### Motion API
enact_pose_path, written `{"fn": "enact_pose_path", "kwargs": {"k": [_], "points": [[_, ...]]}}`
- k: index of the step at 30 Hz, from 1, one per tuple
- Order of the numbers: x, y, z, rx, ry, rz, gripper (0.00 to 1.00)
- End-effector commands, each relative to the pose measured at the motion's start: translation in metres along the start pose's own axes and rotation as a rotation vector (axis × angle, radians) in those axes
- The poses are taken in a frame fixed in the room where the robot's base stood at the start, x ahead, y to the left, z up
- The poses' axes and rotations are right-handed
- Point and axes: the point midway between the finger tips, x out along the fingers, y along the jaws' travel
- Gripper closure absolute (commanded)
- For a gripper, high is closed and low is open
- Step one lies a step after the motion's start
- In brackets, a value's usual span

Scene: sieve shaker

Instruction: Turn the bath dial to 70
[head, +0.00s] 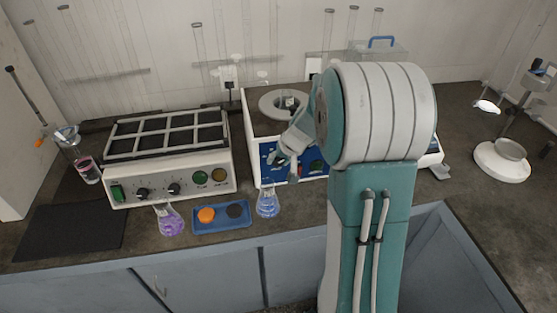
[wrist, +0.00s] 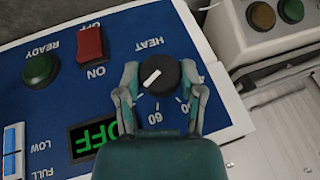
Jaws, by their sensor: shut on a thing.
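The bath dial (wrist: 167,75) is a round black knob with a white pointer mark, below the word HEAT on a blue panel (wrist: 110,60) that appears upside down in the wrist view. The mark slants towards lower left; a 60 is printed below the knob, and other scale marks are partly hidden. My gripper (wrist: 159,80) is shut on the dial, one finger on each side. In the head view, my gripper (head: 284,156) is at the blue panel of the white bath (head: 249,125), and the dial is hidden there.
A red switch (wrist: 90,44), a green button (wrist: 40,69) and a green display reading OFF (wrist: 93,135) are on the panel. A white shaker unit (head: 180,184) is to the left. A flask of blue liquid (head: 268,205) stands close in front of the bath.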

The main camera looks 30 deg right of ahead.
Motion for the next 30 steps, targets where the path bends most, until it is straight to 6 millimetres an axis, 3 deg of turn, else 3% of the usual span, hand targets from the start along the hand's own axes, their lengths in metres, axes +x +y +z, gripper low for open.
{"fn": "enact_pose_path", "kwargs": {"k": [15, 30], "points": [[0.0013, 0.0028, 0.0011, 0.097, -0.003, -0.227, 0.97], [0.0014, 0.0026, 0.0013, 0.115, -0.003, -0.274, 0.98]]}}
